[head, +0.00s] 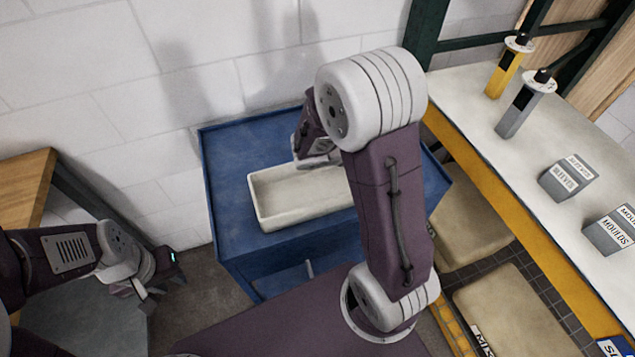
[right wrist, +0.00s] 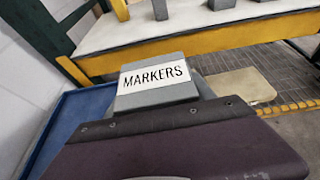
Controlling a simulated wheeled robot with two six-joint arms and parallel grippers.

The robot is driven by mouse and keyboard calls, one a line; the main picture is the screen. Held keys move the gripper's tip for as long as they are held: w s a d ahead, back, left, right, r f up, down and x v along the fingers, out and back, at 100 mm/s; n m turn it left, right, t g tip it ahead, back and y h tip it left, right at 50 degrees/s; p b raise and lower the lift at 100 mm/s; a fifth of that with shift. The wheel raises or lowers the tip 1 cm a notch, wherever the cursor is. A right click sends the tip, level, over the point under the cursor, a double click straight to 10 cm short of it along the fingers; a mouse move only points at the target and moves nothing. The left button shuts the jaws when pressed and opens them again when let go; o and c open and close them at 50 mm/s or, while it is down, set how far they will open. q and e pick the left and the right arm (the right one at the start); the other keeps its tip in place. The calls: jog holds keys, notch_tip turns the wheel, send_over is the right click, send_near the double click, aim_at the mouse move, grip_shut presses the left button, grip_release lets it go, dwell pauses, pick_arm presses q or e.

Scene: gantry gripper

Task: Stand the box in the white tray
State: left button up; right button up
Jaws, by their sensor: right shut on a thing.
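The white tray (head: 262,205) stands on top of a blue cabinet in the head view, and its visible inside looks empty. My right arm reaches over it and covers its right end. My right gripper (head: 322,162) is above the tray's back edge, partly hidden by the arm. In the right wrist view a grey box labelled MARKERS (right wrist: 157,84) is held beyond the dark gripper body; the fingertips are hidden. I cannot clearly make out this box in the head view. My left gripper (head: 160,290) is open and empty at lower left, away from the tray.
The blue cabinet top (head: 228,165) has free room left of the tray. A white-topped bench with a yellow edge (head: 500,215) stands at right, bearing grey boxes (head: 568,178), a yellow post (head: 508,68) and a grey post (head: 524,105). A wooden table (head: 25,185) is at left.

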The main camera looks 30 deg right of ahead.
jog(key=s+d, duration=0.1)
jog(key=b, duration=0.1)
send_over(332, 182)
jog(key=s+d, duration=0.2)
jog(key=d, duration=0.3)
jog(key=shift+m+g, duration=0.3)
jog(key=f, duration=0.7)
jog(key=shift+a, duration=0.2)
notch_tip(332, 182, down, 4)
jog(key=shift+r+b, duration=0.1)
jog(key=shift+b, duration=0.6)
jog(key=shift+s+f, duration=0.1)
jog(key=shift+f, duration=0.1)
jog(key=o, duration=1.7)
jog(key=shift+r, duration=0.15)
